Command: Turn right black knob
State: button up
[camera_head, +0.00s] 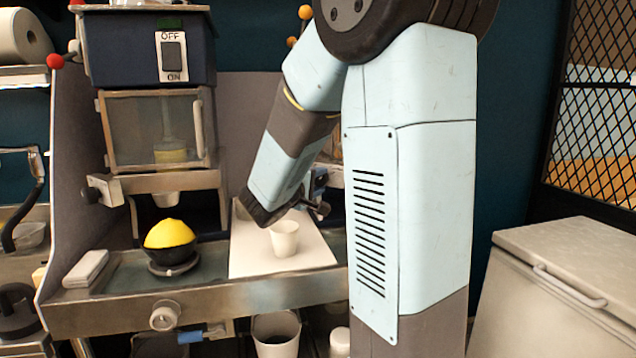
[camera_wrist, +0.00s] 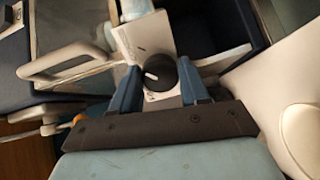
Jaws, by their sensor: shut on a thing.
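The black knob (camera_wrist: 161,73) is round with a white pointer line and sits on a white panel (camera_wrist: 140,36) in the wrist view. My gripper (camera_wrist: 160,67) has its blue fingers on either side of the knob and is shut on it. The pointer line slants toward the left in the picture.
A light handle (camera_wrist: 65,62) is left of my gripper in the wrist view. In the head view, a white cup (camera_head: 284,240) stands on a white board (camera_head: 250,262). A black bowl with yellow contents (camera_head: 170,242) is left. A white chest (camera_head: 575,270) stands right.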

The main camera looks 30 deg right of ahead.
jog(key=shift+s+f+m, duration=0.1)
jog(key=shift+f+m, duration=0.2)
dwell(0.4)
jog(key=o, duration=1.1)
jog(key=shift+r, duration=0.2)
jog(key=shift+c, duration=0.2)
jog(key=v, duration=1.3)
jog(key=shift+a, duration=0.35)
jog(key=shift+s, duration=0.15)
